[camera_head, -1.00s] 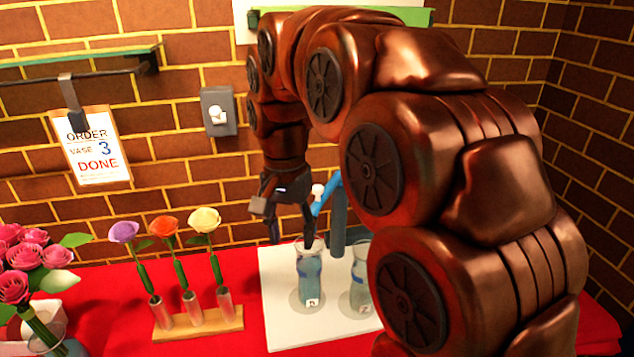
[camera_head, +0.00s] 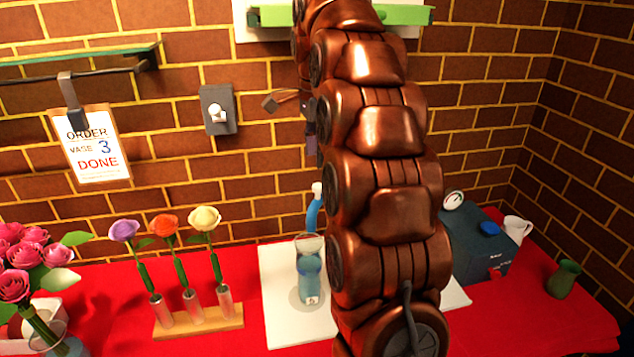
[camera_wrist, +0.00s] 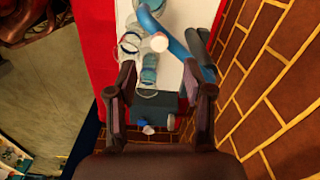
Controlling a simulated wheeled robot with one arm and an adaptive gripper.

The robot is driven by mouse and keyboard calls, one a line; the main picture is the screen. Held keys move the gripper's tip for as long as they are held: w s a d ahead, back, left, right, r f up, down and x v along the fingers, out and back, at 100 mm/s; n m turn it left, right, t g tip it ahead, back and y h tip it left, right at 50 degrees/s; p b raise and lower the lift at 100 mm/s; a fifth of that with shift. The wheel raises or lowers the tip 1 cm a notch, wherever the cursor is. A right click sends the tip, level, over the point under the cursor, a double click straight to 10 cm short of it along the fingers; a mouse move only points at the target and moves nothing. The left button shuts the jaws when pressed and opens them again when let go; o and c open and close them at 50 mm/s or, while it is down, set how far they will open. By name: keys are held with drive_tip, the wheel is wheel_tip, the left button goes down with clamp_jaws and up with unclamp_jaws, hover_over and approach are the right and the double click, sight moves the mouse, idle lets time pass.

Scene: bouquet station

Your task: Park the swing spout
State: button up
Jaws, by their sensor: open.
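The swing spout (camera_head: 313,215) is a bent blue tube with a white knob at its top. In the head view it stands behind a glass vase (camera_head: 309,266), and my arm hides its right side and post. In the wrist view the blue spout (camera_wrist: 172,40) crosses the white board beyond my fingertips, near several glass vases. My gripper (camera_head: 289,118) is raised above the spout in front of the brick wall, partly hidden by my arm. In the wrist view my gripper (camera_wrist: 158,76) is open, with nothing held between its fingers.
A white board (camera_head: 285,325) lies on the red cloth (camera_head: 530,325). A flower rack (camera_head: 200,322) stands left of it. A dark tank (camera_head: 478,245), white mug (camera_head: 517,229) and green jug (camera_head: 563,279) stand at right. An order card (camera_head: 92,150) and wall switch (camera_head: 218,110) hang behind.

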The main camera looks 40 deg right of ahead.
sight(318, 185)
drive_tip(key=shift+f+b, duration=1.35)
drive_tip(key=shift+f, duration=0.15)
drive_tip(key=shift+s+p, duration=0.1)
drive_tip(key=shift+p, duration=0.25)
drive_tip(key=shift+f+p, duration=0.3)
drive_tip(key=shift+f, duration=2)
drive_tip(key=shift+c, duration=0.4)
clamp_jaws()
